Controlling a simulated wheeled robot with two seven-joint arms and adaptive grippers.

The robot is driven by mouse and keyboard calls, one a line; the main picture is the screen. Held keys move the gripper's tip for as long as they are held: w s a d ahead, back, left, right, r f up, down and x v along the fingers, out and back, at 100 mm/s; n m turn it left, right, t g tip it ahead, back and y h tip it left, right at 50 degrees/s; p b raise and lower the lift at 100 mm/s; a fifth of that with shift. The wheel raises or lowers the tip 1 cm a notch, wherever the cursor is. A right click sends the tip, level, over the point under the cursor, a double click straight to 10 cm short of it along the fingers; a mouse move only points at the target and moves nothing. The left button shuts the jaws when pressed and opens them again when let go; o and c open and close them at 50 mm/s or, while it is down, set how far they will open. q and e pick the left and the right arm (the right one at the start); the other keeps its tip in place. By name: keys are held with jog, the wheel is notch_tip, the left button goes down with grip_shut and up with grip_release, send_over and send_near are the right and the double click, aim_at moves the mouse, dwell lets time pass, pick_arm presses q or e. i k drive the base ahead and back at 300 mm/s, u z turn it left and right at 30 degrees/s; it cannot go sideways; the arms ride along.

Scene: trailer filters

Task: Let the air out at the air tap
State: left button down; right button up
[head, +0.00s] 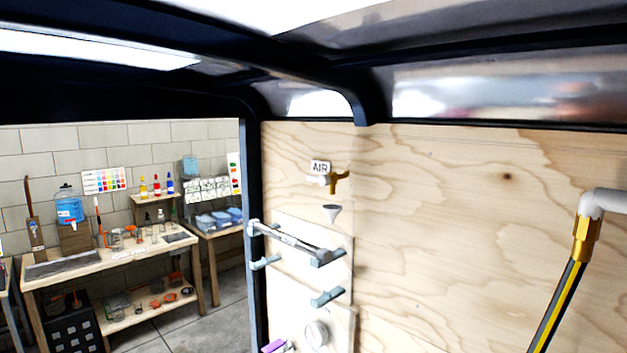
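The air tap (338,182) is a small brass tap on a white fitting, fixed to the plywood wall right of centre. A white label reading AIR (320,167) sits just above it. A small pale funnel (332,213) is below the tap's spout, apart from it. I cannot tell from this distance whether the tap is open or shut. Neither of my grippers shows in the head view.
Grey brackets with a bar (297,243) stick out below the funnel. A round white dial (317,333) is lower down. At right, a white pipe (604,202) with a brass fitting carries a yellow-and-black hose (558,305). A workbench (105,268) stands at left.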

aim_at(324, 179)
jog(key=z, duration=0.15)
jog(key=k, duration=0.4)
jog(key=u, duration=0.55)
jog(key=i, duration=1.4)
jog(key=z, duration=0.7)
